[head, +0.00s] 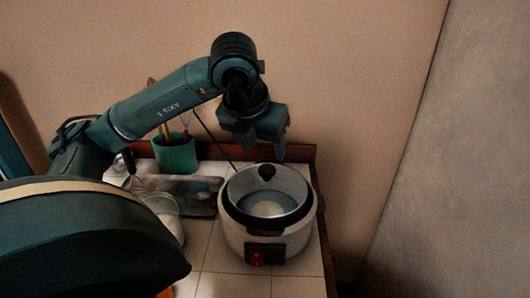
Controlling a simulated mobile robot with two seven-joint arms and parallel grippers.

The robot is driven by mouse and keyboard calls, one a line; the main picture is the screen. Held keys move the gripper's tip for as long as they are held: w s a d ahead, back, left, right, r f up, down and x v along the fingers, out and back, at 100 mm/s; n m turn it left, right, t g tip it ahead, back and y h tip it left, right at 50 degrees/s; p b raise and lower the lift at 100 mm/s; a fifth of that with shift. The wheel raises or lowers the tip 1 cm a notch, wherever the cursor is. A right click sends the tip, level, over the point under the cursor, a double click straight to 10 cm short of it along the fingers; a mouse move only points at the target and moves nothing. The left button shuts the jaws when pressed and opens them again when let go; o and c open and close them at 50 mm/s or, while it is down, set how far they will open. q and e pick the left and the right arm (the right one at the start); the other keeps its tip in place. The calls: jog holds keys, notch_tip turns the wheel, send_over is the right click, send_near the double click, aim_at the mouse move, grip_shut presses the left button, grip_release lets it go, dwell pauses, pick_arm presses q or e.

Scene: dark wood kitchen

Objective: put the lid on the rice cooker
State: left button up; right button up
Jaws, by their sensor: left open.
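The rice cooker (238,236) is white with a dark rim and a red switch on its front. It stands on the tiled counter. My right gripper is not in view.
A green utensil pot (176,154) stands at the back left of the counter. A glass container (164,214) and a grey flat item (190,192) lie left of the cooker, partly behind my arm. The counter's wooden edge (322,235) runs close along the cooker's right.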

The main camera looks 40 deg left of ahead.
pick_arm(q)
jog(key=p+v, duration=0.2)
jog(key=v, duration=0.6)
jog(key=shift+r, duration=0.25)
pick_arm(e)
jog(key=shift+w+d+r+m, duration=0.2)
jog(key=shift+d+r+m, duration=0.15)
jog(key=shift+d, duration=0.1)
pick_arm(q)
jog(key=shift+s, duration=0.1)
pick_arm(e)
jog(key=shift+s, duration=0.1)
